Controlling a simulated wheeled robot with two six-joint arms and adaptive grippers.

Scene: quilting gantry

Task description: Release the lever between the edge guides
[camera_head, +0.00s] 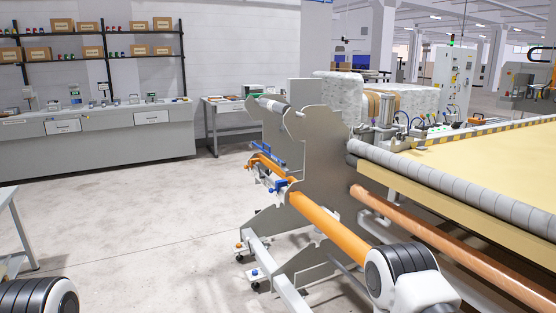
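The quilting machine's grey end frame (318,150) stands in the middle. On its left side are small blue parts (277,186) and metal fittings near the end of an orange roller (330,226). Behind the frame, small devices with a metal cylinder (387,110) and blue hoses sit at the edge of the yellow bed (485,155). A small orange handle-like part (479,121) lies farther right. I cannot tell which parts are the edge guides or the lever. Only links of my arms show at the bottom left and bottom right; neither gripper is in view.
A long grey roller (440,182) and a copper-coloured roller (450,245) run along the bed. Caster feet (254,279) stick out below the frame. A grey workbench (95,140) lines the back left wall. The floor (130,225) between is clear.

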